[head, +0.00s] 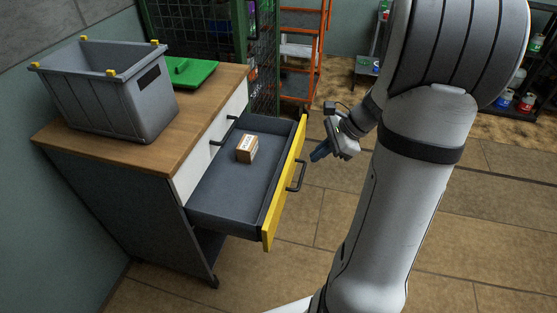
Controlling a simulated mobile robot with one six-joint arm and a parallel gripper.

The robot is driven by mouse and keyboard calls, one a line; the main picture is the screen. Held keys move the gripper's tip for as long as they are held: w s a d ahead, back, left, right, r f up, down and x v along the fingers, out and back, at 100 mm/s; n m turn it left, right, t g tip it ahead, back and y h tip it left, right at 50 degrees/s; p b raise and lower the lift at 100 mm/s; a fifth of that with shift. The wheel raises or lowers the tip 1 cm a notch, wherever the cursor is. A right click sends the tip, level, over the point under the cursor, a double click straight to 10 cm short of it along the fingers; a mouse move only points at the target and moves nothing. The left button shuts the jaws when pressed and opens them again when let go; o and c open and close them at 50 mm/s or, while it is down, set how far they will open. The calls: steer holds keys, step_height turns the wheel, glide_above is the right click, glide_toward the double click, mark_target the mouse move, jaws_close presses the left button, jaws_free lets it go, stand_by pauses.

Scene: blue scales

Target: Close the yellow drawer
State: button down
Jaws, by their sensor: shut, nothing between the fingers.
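The yellow drawer (285,185) is pulled far out of the wooden-topped cabinet in the head view. Its yellow front has a dark handle (297,177) on the outer face. A small cardboard box (247,148) lies inside on the drawer's dark floor. My gripper (318,153) is shut and empty, just to the right of the yellow front, near the upper end of the handle. It appears apart from the drawer, though the exact gap is hard to judge.
A grey crate (115,100) with yellow corners and a green lid (190,71) stand on the cabinet top (200,118). White drawer fronts with dark handles sit behind the open drawer. An orange ladder (301,50) is behind. Tiled floor (270,268) in front is clear.

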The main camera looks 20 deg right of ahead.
steer(key=w+d+f+m+t+b, duration=0.25)
steer(key=d+f+m, duration=0.3)
steer(key=f, duration=0.35)
steer(key=b, duration=0.4)
glide_toward(286, 179)
steer(key=shift+g+y, duration=0.25)
steer(key=shift+y, duration=0.15)
steer(key=f, duration=0.1)
steer(key=w+a+f, duration=0.1)
steer(key=f, duration=0.1)
steer(key=w+f, duration=0.1)
steer(key=shift+w+a+f, duration=0.1)
steer(key=shift+a+f, duration=0.2)
steer(key=shift+w+a, duration=0.35)
steer(key=shift+a, duration=0.2)
